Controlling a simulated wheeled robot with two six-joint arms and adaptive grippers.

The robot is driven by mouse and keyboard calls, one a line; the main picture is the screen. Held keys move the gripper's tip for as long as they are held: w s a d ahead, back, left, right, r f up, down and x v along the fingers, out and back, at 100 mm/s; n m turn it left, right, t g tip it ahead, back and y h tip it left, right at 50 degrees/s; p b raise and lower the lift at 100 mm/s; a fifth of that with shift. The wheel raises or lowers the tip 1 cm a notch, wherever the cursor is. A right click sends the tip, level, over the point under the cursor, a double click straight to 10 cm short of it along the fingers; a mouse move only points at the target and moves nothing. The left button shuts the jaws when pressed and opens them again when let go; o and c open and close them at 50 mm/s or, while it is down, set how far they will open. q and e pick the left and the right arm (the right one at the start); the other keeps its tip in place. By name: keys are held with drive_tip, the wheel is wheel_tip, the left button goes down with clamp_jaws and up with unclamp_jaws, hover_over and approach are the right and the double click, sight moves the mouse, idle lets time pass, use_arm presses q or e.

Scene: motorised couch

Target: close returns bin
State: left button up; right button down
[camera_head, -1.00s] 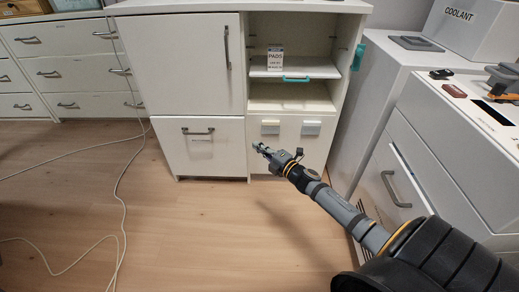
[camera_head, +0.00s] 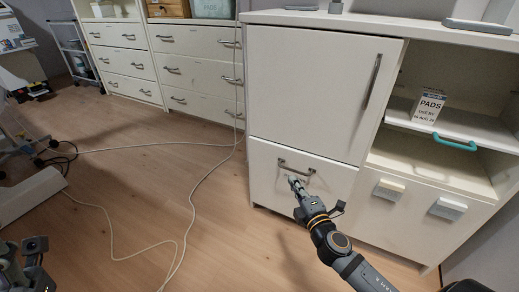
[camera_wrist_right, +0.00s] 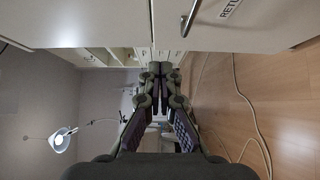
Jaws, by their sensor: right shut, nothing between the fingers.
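The returns bin (camera_head: 325,184) is the white lower-left front of the cabinet, with a grey bar handle (camera_head: 296,168). It looks close to the cabinet face; I cannot tell whether a small gap remains. In the right wrist view its front (camera_wrist_right: 260,35) fills the upper right, with a label starting "RETU" and its handle (camera_wrist_right: 190,17). My right gripper (camera_head: 293,181) is shut and empty, in front of the bin just below the handle; contact cannot be told. Its closed fingers show in the wrist view (camera_wrist_right: 160,72). My left gripper (camera_head: 34,246) shows partly at the lower left; its jaws are unclear.
A cupboard door (camera_head: 310,90) is above the bin. To the right are a shelf with a PADS box (camera_head: 428,107), a teal handle (camera_head: 456,144) and two small-handled fronts. Drawers (camera_head: 195,70) stand behind left. A pale cable (camera_head: 190,210) crosses the open wooden floor.

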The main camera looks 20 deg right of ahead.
drive_tip(key=w+d, duration=0.1)
drive_tip(key=w, duration=0.3)
drive_tip(key=w+d, duration=0.1)
drive_tip(key=w, duration=0.3)
drive_tip(key=w+d, duration=0.1)
drive_tip(key=w, duration=0.2)
drive_tip(key=shift+w+r, duration=0.15)
drive_tip(key=shift+w, duration=0.25)
drive_tip(key=shift+w+d, duration=0.3)
drive_tip(key=shift+r, duration=0.1)
